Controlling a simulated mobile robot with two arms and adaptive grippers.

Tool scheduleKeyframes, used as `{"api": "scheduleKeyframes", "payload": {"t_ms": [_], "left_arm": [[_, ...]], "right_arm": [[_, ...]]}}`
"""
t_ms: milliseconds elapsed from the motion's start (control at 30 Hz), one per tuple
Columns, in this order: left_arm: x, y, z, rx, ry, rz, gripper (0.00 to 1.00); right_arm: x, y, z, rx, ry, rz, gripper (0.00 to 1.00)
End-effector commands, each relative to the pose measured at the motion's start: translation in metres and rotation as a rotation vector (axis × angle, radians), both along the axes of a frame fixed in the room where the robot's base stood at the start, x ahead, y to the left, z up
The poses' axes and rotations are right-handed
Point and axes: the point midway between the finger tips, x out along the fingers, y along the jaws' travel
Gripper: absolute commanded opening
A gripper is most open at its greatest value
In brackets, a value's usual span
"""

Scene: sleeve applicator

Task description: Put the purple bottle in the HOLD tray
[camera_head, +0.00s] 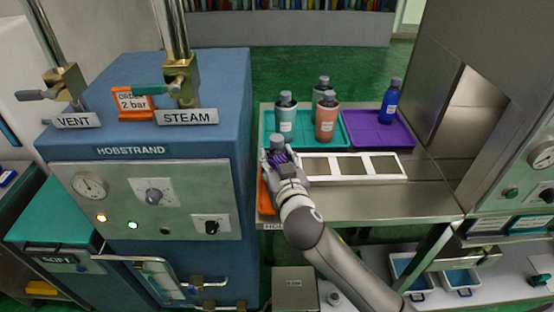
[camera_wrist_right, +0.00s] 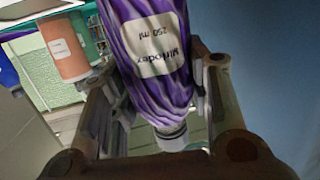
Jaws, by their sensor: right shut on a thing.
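My right gripper (camera_head: 283,162) is shut on the purple bottle (camera_head: 281,157), which shows its dark cap at the top and appears roughly upright in the head view. In the right wrist view the purple bottle (camera_wrist_right: 148,50) sits between the fingers of the gripper (camera_wrist_right: 160,110), with its white label "Mirlodex 250 ml" upside down. An orange tray (camera_head: 265,198) is partly hidden below and left of the gripper; a partly covered label starting "HO" (camera_head: 272,226) is on the bench edge before it. Whether the bottle touches the tray cannot be told. My left gripper is not in view.
A teal tray (camera_head: 269,135) holds several bottles, including an orange one (camera_head: 326,118). A purple tray (camera_head: 375,143) holds a blue bottle (camera_head: 389,105). A white rack (camera_head: 400,167) lies in front. The blue Hobstrand machine (camera_head: 225,100) stands close at left.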

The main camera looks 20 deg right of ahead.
Motion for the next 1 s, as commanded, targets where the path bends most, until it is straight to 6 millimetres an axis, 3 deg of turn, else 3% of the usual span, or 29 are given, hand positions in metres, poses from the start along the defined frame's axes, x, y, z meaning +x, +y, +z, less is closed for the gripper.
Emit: {"api": "scheduleKeyframes", "payload": {"t_ms": [100,133,267,667,833,1000], "left_arm": [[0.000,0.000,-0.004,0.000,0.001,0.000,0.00],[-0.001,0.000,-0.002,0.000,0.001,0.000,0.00],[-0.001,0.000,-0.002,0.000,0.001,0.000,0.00],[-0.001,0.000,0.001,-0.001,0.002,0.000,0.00],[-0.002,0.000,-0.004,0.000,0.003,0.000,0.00],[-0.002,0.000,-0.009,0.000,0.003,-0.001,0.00]], "right_arm": [[0.000,0.000,-0.003,0.001,-0.002,0.000,0.12],[0.000,0.000,-0.003,0.001,0.000,0.000,0.48],[0.000,0.000,-0.003,0.000,0.000,0.000,0.65],[0.000,0.000,0.002,-0.001,-0.001,0.000,0.66],[-0.020,0.002,0.001,0.003,0.002,0.001,0.66],[-0.053,0.005,0.006,0.003,0.002,0.001,0.66]]}}
